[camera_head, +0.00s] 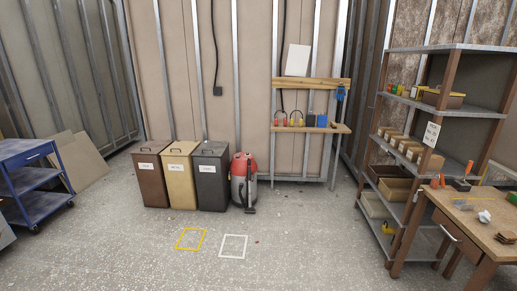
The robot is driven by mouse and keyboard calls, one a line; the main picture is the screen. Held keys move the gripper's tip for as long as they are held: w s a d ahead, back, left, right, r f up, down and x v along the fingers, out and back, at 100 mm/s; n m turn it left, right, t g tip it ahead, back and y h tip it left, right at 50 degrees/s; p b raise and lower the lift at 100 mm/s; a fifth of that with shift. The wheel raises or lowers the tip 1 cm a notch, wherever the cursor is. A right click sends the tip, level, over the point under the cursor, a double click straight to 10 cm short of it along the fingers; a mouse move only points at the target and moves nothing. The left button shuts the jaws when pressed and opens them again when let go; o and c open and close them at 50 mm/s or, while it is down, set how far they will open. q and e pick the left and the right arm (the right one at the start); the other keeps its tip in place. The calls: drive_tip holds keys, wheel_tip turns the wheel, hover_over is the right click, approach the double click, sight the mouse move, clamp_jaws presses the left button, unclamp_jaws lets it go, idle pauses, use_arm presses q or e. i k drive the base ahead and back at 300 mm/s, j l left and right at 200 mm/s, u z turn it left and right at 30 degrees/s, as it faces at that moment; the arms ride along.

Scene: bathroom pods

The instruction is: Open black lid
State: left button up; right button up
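Three upright bins stand side by side against the back wall, left of centre. The black bin (211,181) is the rightmost of them, with a white label on its front. Its black lid (212,149) lies flat on top and looks closed. A small handle seems to show on the lid, but it is too small to be sure. Neither of my grippers is in view.
A brown bin (151,181) and a tan bin (180,182) stand left of the black one. A red and grey vacuum (243,181) stands close on its right. Yellow (191,239) and white (233,246) floor squares lie in front, on clear floor. A blue cart (35,178) is left, shelves (440,110) right.

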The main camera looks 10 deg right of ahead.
sight(211, 147)
drive_tip(key=i, duration=2.05)
drive_tip(key=j+u, duration=0.05)
drive_tip(key=j, duration=0.05)
